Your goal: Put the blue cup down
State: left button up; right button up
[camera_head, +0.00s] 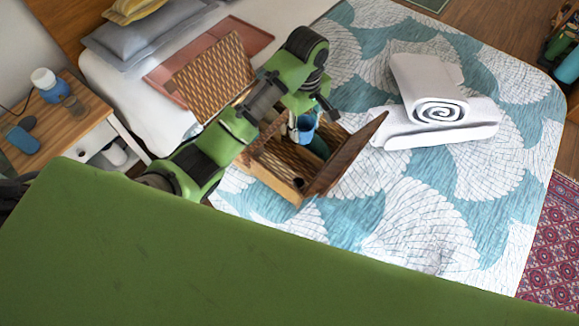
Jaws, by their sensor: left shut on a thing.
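The blue cup (307,126) is over or in an open wooden box on the bed, in the middle of the view. My left gripper (302,119) is shut on it, pointing down from the green arm that comes in from the left. The arm hides part of the cup and of the box. I cannot tell whether the cup touches the box's floor. My right gripper is not in view.
The wooden box (284,187) has a raised brown panel on its right side. White rolled and folded towels (431,92) lie right of it. A woven panel (212,76) lies behind. A nightstand (78,127) stands left. The patterned bedspread (420,215) is clear in front.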

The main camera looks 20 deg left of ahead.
pick_arm(q)
notch_tip(320, 180, down, 13)
jog(key=shift+f+p, duration=0.2)
jog(key=shift+p, duration=0.25)
jog(key=s+a+p, duration=0.2)
jog(key=a, duration=0.1)
jog(key=shift+s+a+f+p, duration=0.15)
jog(key=shift+s+f+p, duration=0.1)
jog(key=shift+p, duration=0.1)
jog(key=shift+f, duration=0.4)
jog(key=shift+w, duration=0.1)
jog(key=shift+f, duration=0.1)
